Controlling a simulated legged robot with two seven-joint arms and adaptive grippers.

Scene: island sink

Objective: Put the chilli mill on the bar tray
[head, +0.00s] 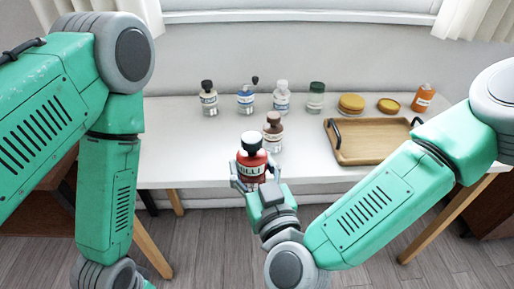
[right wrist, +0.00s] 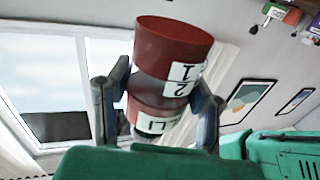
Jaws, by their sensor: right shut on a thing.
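The bar tray (head: 372,151) is wooden with dark handles and lies empty on the table, to the right of the mill. My left gripper is out of view; only its arm shows at the left.
A brown-capped bottle (head: 273,133) stands just behind the mill. Along the back of the white table (head: 180,150) stand several bottles, two yellow-lidded round containers (head: 351,104) and an orange bottle (head: 423,99). The table between the mill and the tray is clear.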

